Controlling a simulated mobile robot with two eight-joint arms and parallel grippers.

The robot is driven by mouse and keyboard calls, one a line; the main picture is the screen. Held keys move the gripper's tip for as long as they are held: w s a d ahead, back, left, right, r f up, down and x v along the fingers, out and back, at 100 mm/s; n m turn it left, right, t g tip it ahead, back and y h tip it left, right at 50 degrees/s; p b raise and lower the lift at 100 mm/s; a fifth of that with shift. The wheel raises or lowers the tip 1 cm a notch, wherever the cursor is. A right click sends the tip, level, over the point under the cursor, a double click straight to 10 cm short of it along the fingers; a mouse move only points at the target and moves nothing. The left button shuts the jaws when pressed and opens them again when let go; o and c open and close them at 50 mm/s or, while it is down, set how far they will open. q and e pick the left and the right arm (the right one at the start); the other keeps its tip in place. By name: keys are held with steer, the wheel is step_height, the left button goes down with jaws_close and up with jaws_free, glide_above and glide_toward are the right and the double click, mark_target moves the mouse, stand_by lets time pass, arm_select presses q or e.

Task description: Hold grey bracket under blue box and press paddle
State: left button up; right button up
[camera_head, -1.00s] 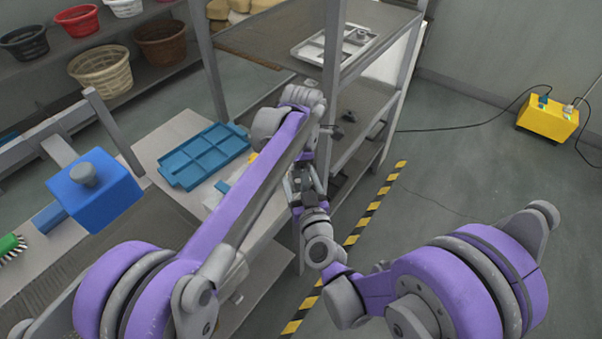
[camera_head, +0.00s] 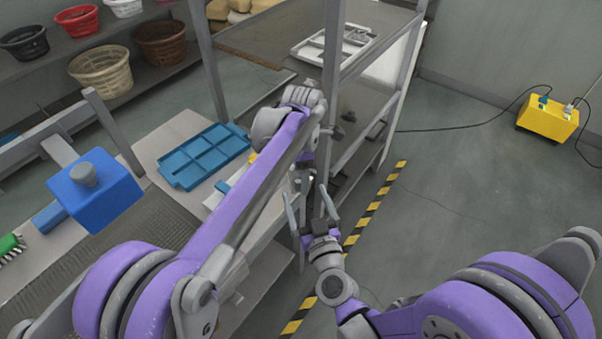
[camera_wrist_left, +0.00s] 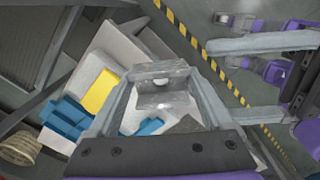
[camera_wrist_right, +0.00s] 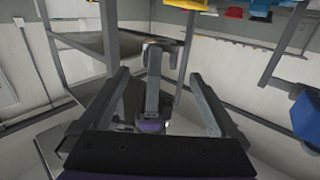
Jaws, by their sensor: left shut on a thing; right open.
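The grey bracket (camera_wrist_left: 162,92) is clamped between the fingers of my left gripper (camera_wrist_left: 160,78) in the left wrist view. It is a small angled metal piece with a hole. In the head view my left gripper is mostly hidden, and I cannot make out the bracket there. My right gripper (camera_head: 308,195) is open and empty, close to my left gripper.
A blue compartment tray (camera_head: 205,155) lies on the bench. A metal shelf rack (camera_head: 335,80) stands behind my arms, with a pale tray (camera_head: 310,48) on top. A green brush (camera_head: 10,243) is at far left. The floor at right is clear up to a yellow box (camera_head: 548,118).

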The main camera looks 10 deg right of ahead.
steer(key=s+d+f+g+h, duration=0.1)
steer(key=s+d+f+g, duration=0.1)
steer(key=s+d+g, duration=0.2)
steer(key=s+d+f+m+g, duration=0.1)
steer(key=s+d+f+g, duration=0.1)
steer(key=s+d+g, duration=0.3)
steer(key=s+g, duration=0.3)
steer(key=s, duration=0.2)
steer(key=shift+s+f+h, duration=0.2)
steer(key=shift+f+h, duration=0.15)
steer(key=shift+h, duration=0.05)
steer(key=shift+d, duration=0.1)
